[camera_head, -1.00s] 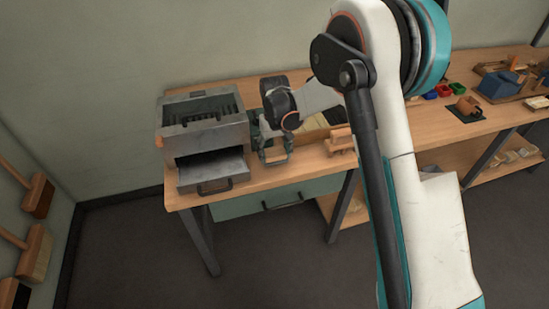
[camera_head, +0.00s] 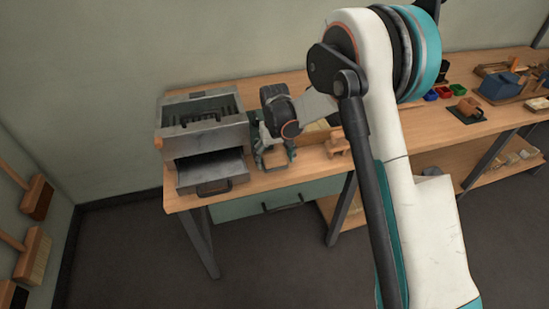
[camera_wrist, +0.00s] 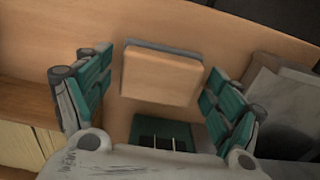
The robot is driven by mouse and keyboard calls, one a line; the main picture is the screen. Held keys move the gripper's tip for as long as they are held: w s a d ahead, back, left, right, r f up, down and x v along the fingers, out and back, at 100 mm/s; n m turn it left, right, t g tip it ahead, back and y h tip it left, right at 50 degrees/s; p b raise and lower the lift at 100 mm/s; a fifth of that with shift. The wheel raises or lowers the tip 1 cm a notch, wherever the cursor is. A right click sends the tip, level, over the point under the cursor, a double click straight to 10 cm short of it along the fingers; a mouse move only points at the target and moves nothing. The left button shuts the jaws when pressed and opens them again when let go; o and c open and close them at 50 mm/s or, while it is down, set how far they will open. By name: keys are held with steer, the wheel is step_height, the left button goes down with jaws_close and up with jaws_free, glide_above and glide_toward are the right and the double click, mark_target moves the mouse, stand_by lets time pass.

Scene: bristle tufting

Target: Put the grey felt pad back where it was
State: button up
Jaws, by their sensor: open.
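My gripper (camera_wrist: 155,74) is open in the wrist view, with one teal-padded finger on each side of a flat wooden block (camera_wrist: 160,80). Gaps show between the block and both fingers. A thin grey layer (camera_wrist: 160,46) shows along the block's far edge; it may be the grey felt pad, but I cannot tell if it is separate from the block. In the head view my gripper (camera_head: 271,155) is low over the bench, just right of a grey metal box; the block is not clear there.
The grey metal box (camera_head: 203,138) has its tray (camera_head: 212,170) pulled out at the front of the bench (camera_head: 310,162). A teal piece with dark slots (camera_wrist: 165,132) lies near the block. A small wooden object (camera_head: 339,144) stands right of my gripper.

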step_height(320, 180, up, 13)
steer(key=p, duration=0.4)
step_height(320, 180, up, 10)
steer(key=t, duration=0.2)
glide_above(275, 158)
steer(key=s+d, duration=0.6)
steer(key=s+d+r+m+t, duration=0.1)
steer(key=s+d+r+t, duration=0.1)
steer(key=s+d+r, duration=0.45)
steer(key=s+d+r+m+t, duration=0.1)
steer(key=s+d+r, duration=0.15)
steer(key=s, duration=0.65)
steer(key=s+d+f+m+t, duration=0.1)
steer(key=s+d, duration=0.3)
steer(key=s, duration=0.5)
steer(key=shift+s+d+f+t, duration=0.2)
steer(key=shift+f+t, duration=0.4)
steer(key=shift+f, duration=0.25)
steer(key=shift+c, duration=0.6)
